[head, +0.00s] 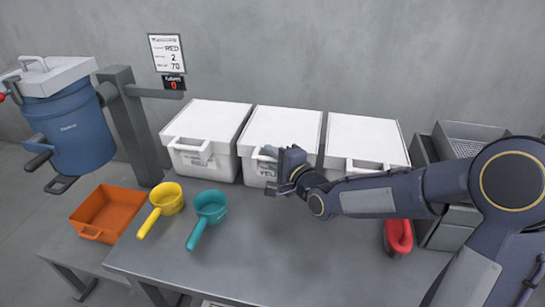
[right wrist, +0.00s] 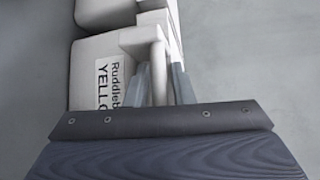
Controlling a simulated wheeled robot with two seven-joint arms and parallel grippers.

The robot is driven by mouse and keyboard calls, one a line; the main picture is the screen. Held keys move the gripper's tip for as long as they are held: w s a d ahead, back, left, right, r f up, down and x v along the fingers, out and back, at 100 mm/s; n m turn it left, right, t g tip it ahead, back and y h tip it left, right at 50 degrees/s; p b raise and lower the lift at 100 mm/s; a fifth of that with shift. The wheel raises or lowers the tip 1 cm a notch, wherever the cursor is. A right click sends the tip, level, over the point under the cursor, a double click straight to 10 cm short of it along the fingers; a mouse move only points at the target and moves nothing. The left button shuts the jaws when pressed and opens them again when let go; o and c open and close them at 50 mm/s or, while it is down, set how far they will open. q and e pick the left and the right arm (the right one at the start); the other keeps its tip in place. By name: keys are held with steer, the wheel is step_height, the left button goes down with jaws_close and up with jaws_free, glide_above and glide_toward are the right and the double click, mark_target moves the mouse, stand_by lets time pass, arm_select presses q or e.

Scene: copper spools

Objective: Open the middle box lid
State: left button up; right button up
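The middle box (head: 284,127) is a white bin with its lid down, between two similar boxes. Its front label reads "YELLO" in part; the label (right wrist: 108,84) is clearer in the right wrist view. My right gripper (head: 272,158) is at the upper front of the middle box, covering part of its front and lid handle. In the right wrist view, the white lid handle (right wrist: 159,72) lies between the two fingers of my right gripper (right wrist: 163,84). I cannot tell whether they press on it. My left gripper is out of view.
White boxes stand to the left (head: 207,118) and right (head: 364,133). A yellow scoop (head: 166,198), a teal scoop (head: 210,206) and an orange tray (head: 85,229) are at the left. A red scoop (head: 398,238) is at the right. The table (head: 270,260) is clear at front centre.

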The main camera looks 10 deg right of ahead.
steer(key=shift+f, duration=0.15)
jaws_close()
